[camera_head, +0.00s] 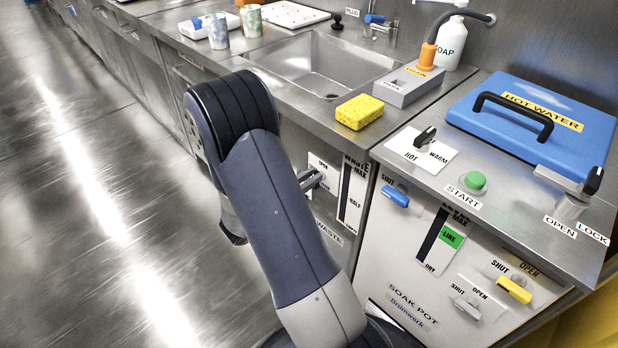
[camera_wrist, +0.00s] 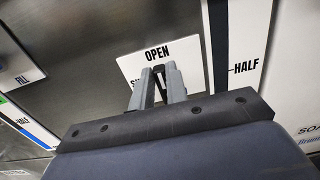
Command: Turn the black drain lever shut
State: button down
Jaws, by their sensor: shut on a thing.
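The black drain lever (camera_wrist: 159,71) shows in the wrist view between my fingertips, just below the word OPEN on its white plate (camera_wrist: 133,66). My gripper (camera_wrist: 157,82) is shut on it, with one grey finger on each side. My fingers cover most of the lever and part of the plate's second word, of which only the start shows. In the head view my gripper (camera_head: 312,181) is at the front of the cabinet under the sink, beside the waste gauge (camera_head: 353,190).
The soak pot panel (camera_head: 400,260) stands to the right, with a blue lever (camera_head: 395,196), a yellow lever (camera_head: 514,290) and a grey lever (camera_head: 467,307). Above are the steel sink (camera_head: 325,62) and a yellow sponge (camera_head: 359,111). The floor (camera_head: 90,210) at left is clear.

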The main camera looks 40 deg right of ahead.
jog(key=shift+r+p, duration=0.1)
jog(key=shift+p, duration=0.25)
jog(key=shift+w+n+p, duration=0.15)
jog(key=shift+n+p, duration=0.5)
jog(key=shift+n, duration=0.05)
jog(key=n+p, duration=0.3)
jog(key=w+n+p, duration=0.1)
jog(key=n+p, duration=0.2)
jog(key=p, duration=0.1)
jog(key=shift+a+f+n, duration=0.1)
jog(key=shift+f+n, duration=0.1)
jog(key=shift+n, duration=0.2)
jog(key=n+p, duration=0.2)
jog(key=n, duration=0.2)
jog(key=shift+w+f+n+p, duration=0.3)
jog(key=shift+w+f+p, duration=0.05)
jog(key=shift+f+p, duration=0.05)
jog(key=shift+w+a+f+n+p, duration=0.1)
jog(key=shift+f+n+p, duration=0.15)
jog(key=shift+n, duration=0.6)
jog(key=shift+s+d+f+n+p, duration=0.15)
jog(key=shift+n+p, duration=0.2)
jog(key=shift+n, duration=0.55)
jog(key=shift+w+a+f+n+p, duration=0.2)
jog(key=shift+n+p, duration=0.1)
jog(key=shift+n, duration=0.55)
jog(key=c, duration=1.4)
grip_release()
